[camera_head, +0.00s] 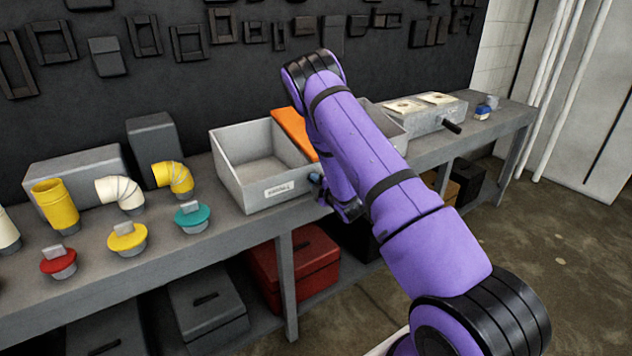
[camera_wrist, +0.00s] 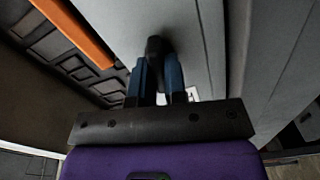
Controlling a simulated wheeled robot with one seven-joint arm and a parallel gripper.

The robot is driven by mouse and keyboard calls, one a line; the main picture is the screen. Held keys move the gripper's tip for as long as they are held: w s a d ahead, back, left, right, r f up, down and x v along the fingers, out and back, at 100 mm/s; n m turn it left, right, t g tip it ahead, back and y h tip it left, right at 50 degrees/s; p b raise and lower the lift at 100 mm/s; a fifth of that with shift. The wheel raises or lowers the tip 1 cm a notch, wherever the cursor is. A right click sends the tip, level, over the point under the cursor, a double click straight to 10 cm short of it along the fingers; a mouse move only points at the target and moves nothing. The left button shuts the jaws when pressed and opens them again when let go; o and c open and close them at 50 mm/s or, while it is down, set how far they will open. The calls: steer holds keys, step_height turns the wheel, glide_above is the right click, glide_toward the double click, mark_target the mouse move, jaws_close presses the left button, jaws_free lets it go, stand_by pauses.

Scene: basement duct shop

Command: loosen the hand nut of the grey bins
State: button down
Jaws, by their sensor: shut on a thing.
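The grey bins (camera_head: 256,198) stand on the bench, the left one open and empty with a label on its front. An orange panel (camera_head: 293,132) stands at its right side, and my arm hides much of what lies beyond. My gripper (camera_head: 320,185) is low at the bins' front, mostly hidden by my arm in the head view. In the wrist view its blue fingers (camera_wrist: 158,68) are closed on the black hand nut (camera_wrist: 155,46), against a grey wall (camera_wrist: 205,30). The orange panel (camera_wrist: 78,30) shows at upper left there.
Yellow and white duct elbows (camera_head: 120,192) and red, yellow and teal capped pieces (camera_head: 127,238) stand on the bench at left. A grey box with a black handle (camera_head: 440,110) stands at right. A red box (camera_head: 292,270) is on the shelf below. The floor at right is clear.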

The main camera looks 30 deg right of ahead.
steer(key=shift+f+n, duration=0.15)
steer(key=shift+n, duration=0.95)
steer(key=c, duration=1.2)
jaws_free()
steer(key=shift+o, duration=0.2)
steer(key=shift+s, duration=0.1)
steer(key=s, duration=1)
steer(key=shift+s+d, duration=0.15)
steer(key=shift+s, duration=0.2)
